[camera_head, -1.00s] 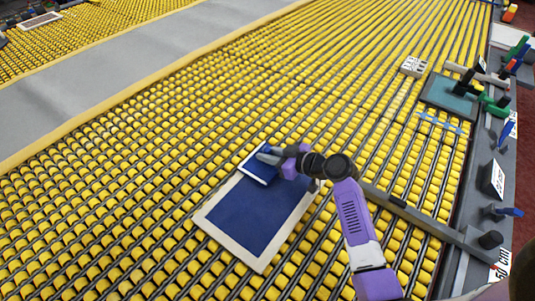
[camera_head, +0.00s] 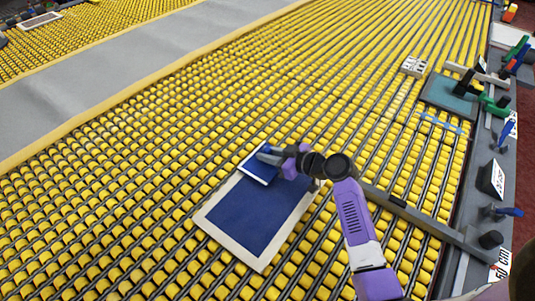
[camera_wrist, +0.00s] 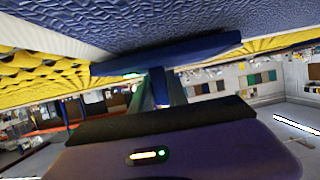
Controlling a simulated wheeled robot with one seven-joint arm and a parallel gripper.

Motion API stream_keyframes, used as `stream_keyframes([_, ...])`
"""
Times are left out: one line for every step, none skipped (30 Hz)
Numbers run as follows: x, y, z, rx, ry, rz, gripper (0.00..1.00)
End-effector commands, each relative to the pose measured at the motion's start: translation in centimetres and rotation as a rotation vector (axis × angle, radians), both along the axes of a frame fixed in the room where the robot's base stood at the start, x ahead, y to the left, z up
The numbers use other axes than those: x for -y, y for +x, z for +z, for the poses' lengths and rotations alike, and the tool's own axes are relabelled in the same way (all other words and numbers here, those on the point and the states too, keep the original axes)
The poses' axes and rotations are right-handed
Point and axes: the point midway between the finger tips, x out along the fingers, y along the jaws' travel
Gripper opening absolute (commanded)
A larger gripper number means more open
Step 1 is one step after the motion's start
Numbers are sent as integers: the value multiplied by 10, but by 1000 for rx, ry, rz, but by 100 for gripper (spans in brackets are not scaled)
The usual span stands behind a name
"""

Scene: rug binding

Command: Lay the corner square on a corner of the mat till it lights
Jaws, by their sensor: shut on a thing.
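The mat (camera_head: 250,215) is dark blue with a pale border and lies on the yellow rollers. The corner square (camera_head: 257,170), blue with a pale edge, is at the mat's far left corner. It overlaps the mat there; whether it lies flat cannot be told. My gripper (camera_head: 268,155) is shut on it. In the wrist view the blue corner square (camera_wrist: 190,52) is seen edge-on at the fingertips (camera_wrist: 160,75), close to the mat's textured blue surface (camera_wrist: 200,15). I cannot make out a lit lamp on the square in the head view.
Yellow rollers (camera_head: 120,190) surround the mat. A dark bar (camera_head: 410,212) crosses the rollers to the right, towards a grey side rail (camera_head: 480,180) with blue clamps. A white block (camera_head: 413,66) and a teal plate (camera_head: 450,98) stand at the upper right.

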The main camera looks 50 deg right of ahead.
Motion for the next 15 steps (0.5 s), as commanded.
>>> stream_keyframes([0,0,1,1,0,0,0])
stream_keyframes([0,0,1,1,0,0,0])
stream_keyframes([0,0,1,1,0,0,0])
stream_keyframes([0,0,1,1,0,0,0])
stream_keyframes([0,0,1,1,0,0,0])
stream_keyframes([0,0,1,1,0,0,0])
stream_keyframes([0,0,1,1,0,0,0])
stream_keyframes([0,0,1,1,0,0,0])
stream_keyframes([0,0,1,1,0,0,0])
stream_keyframes([0,0,2,1,0,0,0])
stream_keyframes([0,0,3,1,-1,0,0])
stream_keyframes([0,0,5,1,-1,0,0])
stream_keyframes([0,0,7,2,-1,0,0])
stream_keyframes([0,0,9,2,-1,0,0])
stream_keyframes([0,0,13,2,-2,1,0])
